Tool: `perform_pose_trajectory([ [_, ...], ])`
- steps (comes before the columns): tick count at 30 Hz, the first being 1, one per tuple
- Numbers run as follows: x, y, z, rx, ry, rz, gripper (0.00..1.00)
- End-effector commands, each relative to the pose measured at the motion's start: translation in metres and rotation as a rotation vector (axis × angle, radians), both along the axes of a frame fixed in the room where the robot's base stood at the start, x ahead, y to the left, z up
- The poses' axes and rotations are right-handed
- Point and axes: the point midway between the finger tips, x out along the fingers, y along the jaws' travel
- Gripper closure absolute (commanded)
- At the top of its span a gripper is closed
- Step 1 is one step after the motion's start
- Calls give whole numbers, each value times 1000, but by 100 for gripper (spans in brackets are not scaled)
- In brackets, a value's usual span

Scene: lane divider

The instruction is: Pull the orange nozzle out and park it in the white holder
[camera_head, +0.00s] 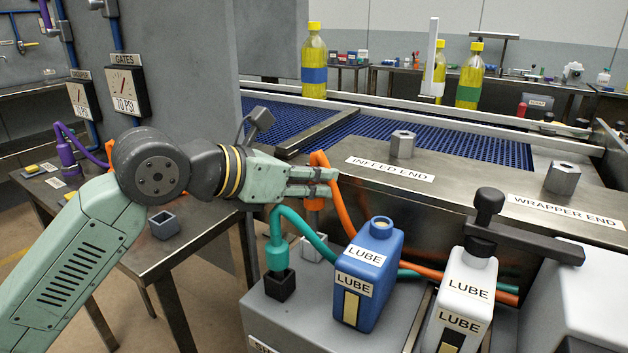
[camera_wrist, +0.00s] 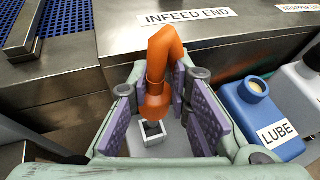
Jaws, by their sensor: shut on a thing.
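The orange nozzle (camera_head: 315,203) hangs upright from its orange hose, with its dark tip pointing down. My gripper (camera_head: 328,183) is shut on it from the left. In the wrist view the nozzle (camera_wrist: 156,92) stands between the purple-lined fingers. The white holder (camera_head: 317,247) is a small square socket on the grey box top, directly below the nozzle. In the wrist view the holder (camera_wrist: 152,138) shows its dark opening around or just under the nozzle tip. I cannot tell whether the tip is inside it. The teal hose partly hides the holder in the head view.
A teal nozzle (camera_head: 278,257) stands in a black holder (camera_head: 279,287) just left of the white one. A blue lube jug (camera_head: 376,262) and a white lube jug (camera_head: 470,290) stand to the right. The steel infeed ledge (camera_head: 366,190) rises behind. A grey holder (camera_head: 164,224) sits on the left table.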

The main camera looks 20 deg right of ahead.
Motion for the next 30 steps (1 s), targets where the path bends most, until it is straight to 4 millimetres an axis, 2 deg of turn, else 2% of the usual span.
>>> perform_pose_trajectory([
  [14,0,0,-1,-1,1,0,100],
  [30,0,0,-14,-1,1,0,100],
])
